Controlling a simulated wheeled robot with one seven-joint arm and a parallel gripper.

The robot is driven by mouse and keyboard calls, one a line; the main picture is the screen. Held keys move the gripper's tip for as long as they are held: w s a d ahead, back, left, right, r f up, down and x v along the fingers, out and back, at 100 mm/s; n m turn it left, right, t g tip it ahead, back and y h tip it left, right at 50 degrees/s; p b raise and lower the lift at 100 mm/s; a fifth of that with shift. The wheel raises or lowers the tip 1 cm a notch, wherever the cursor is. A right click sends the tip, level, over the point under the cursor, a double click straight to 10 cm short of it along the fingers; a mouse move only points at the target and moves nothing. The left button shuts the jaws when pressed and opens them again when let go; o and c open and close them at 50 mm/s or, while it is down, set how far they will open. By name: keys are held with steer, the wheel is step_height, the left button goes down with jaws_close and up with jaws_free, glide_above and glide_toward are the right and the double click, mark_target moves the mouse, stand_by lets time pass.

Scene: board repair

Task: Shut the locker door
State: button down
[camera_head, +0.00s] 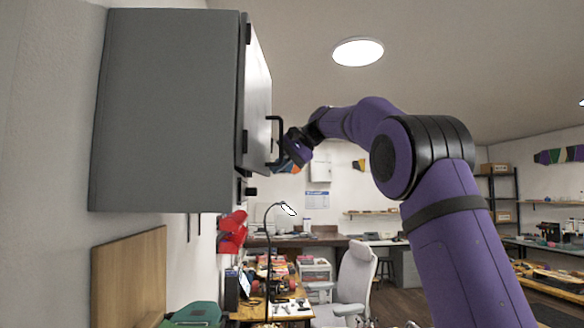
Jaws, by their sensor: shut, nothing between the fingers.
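The grey locker (165,110) is mounted high on the wall at the left. Its lighter door (258,95) is on the side facing right and shows at a steep angle, with dark hinges along the near edge. I cannot tell from this angle whether the door is flush or slightly ajar. A black bar handle (280,126) stands out from the door. My gripper (282,163) is at the lower end of the handle, close to the door, shut and empty. Its fingertips are partly hidden, and I cannot tell whether they touch the door or handle.
Below the locker are a wooden board (130,285), red bins (232,232) and a cluttered workbench (290,308) with a lamp. A pale office chair (355,275) stands beyond. The air right of the door is open, apart from my arm.

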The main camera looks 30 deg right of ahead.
steer(key=shift+n, duration=0.3)
steer(key=w+a, duration=0.1)
steer(key=a, duration=0.2)
steer(key=w+a, duration=0.1)
steer(key=shift+w+a, duration=0.3)
steer(key=shift+a, duration=0.05)
steer(key=shift+a+r+g+y, duration=0.1)
steer(key=shift+a+g+y, duration=0.05)
steer(key=shift+g+y, duration=0.15)
